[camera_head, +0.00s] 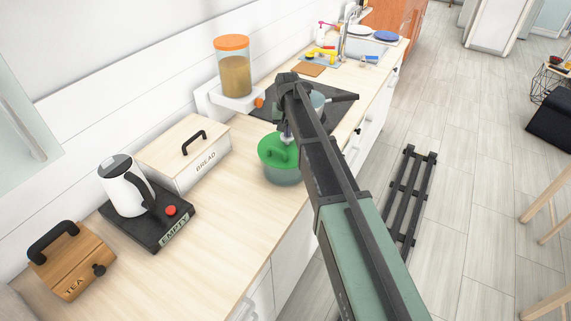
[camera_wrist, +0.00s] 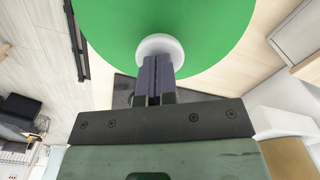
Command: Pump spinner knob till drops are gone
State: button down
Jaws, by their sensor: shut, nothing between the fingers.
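The salad spinner (camera_head: 283,168) stands on the wooden counter, with a green lid and a clear bowl. Its white round knob (camera_wrist: 160,45) sits at the middle of the green lid (camera_wrist: 200,20) in the wrist view. My gripper (camera_head: 287,138) is over the lid, and its dark fingers (camera_wrist: 155,65) are shut together with nothing between them. The fingertips are at the knob in the wrist view; I cannot tell whether they press on it. Any drops in the bowl are too small to make out.
A black cooktop (camera_head: 265,112) with a pot lies just behind the spinner. A bread box (camera_head: 180,158), a kettle (camera_head: 126,188) on a black base marked EMPTY and a tea box (camera_head: 72,262) stand to the left. Bare counter (camera_head: 232,225) lies in front of the spinner.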

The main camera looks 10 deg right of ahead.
jog(key=shift+f, duration=0.3)
